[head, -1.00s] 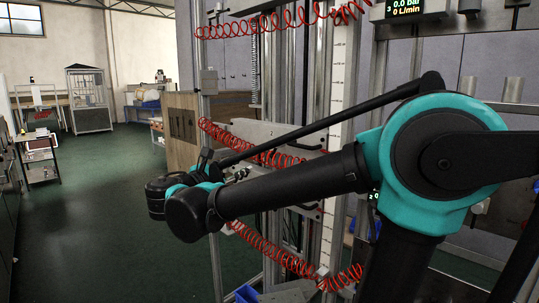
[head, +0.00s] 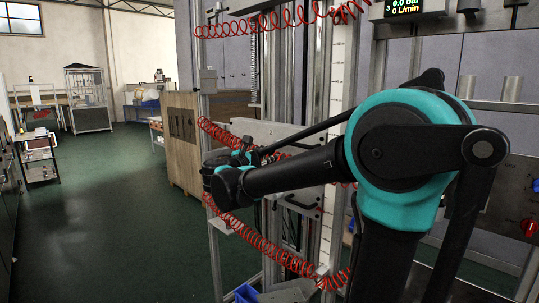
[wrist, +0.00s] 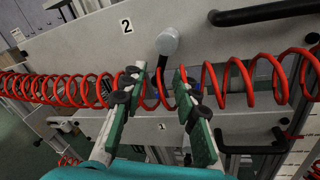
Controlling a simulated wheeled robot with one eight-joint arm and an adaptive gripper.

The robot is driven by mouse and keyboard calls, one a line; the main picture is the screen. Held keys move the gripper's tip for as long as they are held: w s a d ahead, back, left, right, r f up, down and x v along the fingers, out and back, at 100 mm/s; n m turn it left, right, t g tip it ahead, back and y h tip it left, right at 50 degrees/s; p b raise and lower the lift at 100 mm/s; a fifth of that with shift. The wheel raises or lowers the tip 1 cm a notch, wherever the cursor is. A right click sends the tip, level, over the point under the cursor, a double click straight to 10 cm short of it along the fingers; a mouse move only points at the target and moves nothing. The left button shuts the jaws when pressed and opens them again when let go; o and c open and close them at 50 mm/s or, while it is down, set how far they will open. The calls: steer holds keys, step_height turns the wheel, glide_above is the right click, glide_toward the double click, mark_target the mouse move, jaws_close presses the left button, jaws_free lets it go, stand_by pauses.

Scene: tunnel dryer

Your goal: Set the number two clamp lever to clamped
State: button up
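In the wrist view a grey plate (wrist: 80,50) bears the number 2. To the right of the label a light grey round-ended lever (wrist: 167,42) with a dark stem stands out from it. My gripper (wrist: 158,76) is open, its two green-backed fingers spread apart below the lever, with nothing held between them. The lever's round end lies just beyond the fingertips in the picture; contact is not visible. In the head view my gripper (head: 251,156) is small and partly hidden at the plate (head: 262,131); the lever cannot be made out there.
A red coiled hose (wrist: 240,84) runs across behind the fingers. A black bar handle (wrist: 265,12) is at upper right. A lower plate (wrist: 165,130) is labelled 1. In the head view, metal posts surround the plates; open green floor (head: 100,220) lies left.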

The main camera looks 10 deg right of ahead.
steer(key=shift+w+d, duration=0.45)
steer(key=shift+w, duration=0.05)
steer(key=shift+c, duration=0.6)
jaws_close()
steer(key=n, duration=0.1)
steer(key=s+n+g, duration=0.1)
steer(key=n, duration=0.1)
steer(key=d+n, duration=0.1)
steer(key=n, duration=0.1)
steer(key=shift+s+f, duration=0.1)
steer(key=shift+s, duration=0.1)
steer(key=shift+o, duration=0.6)
jaws_free()
